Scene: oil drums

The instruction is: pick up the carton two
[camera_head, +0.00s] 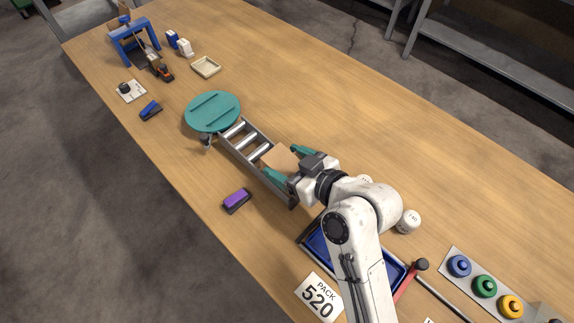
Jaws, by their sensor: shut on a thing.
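A tan carton (279,159) sits at the near end of the roller conveyor, between the green fingers of my gripper (287,162). My gripper is shut on it, with one finger on its far side and one on its near side. My arm hides part of the carton. No number shows on it, so I cannot tell whether it is carton two. I cannot tell whether it touches the rollers.
The roller conveyor (236,143) leads to a round green turntable (212,111). A purple-topped block (237,200) lies nearby. A blue tray (318,246), a "PACK 520" card (319,297) and a white labelled cylinder (408,221) are near my arm.

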